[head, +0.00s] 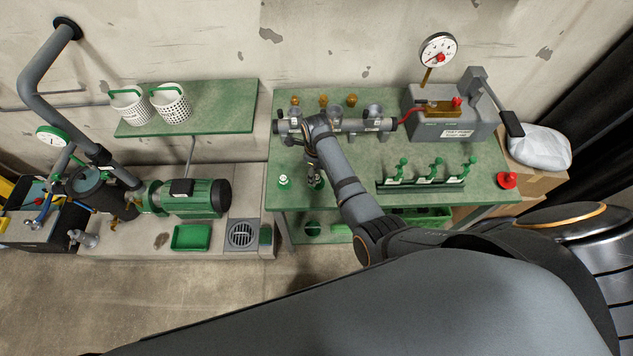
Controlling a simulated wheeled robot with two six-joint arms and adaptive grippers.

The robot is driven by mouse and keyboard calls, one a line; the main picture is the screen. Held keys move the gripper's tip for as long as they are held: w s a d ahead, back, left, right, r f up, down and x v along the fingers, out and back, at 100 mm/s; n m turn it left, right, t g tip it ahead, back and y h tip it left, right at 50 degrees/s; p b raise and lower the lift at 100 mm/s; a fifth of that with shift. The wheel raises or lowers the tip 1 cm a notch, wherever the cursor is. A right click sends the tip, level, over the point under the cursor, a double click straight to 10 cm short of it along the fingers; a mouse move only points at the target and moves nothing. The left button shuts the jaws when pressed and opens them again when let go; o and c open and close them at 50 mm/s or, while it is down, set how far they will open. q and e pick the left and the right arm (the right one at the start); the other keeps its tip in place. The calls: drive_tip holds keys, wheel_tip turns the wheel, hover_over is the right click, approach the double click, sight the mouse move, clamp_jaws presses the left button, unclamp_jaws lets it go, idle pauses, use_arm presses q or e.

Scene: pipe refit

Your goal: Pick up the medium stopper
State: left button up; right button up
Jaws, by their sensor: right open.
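My right gripper (313,166) is open and points down over the left part of the green-topped workbench (350,211). A small green piece with a pale base (317,183), possibly a stopper, stands just below its fingers and is partly hidden by them. I cannot tell whether the fingers touch it. A similar green piece (284,181) stands apart to the left. I cannot tell from size which one is the medium stopper. My left gripper is not in view.
A pipe assembly (352,125) lies along the back of the bench. A rack (421,185) with three green handled pieces stands right of my arm. A grey test device (455,120) with a gauge (438,50) is at the back right. A red knob (507,180) sits at the right edge.

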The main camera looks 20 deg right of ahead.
sight(317, 182)
wheel_tip(317, 182, down, 3)
drive_tip(key=shift+a+f, duration=0.1)
drive_tip(key=shift+f, duration=0.1)
clamp_jaws()
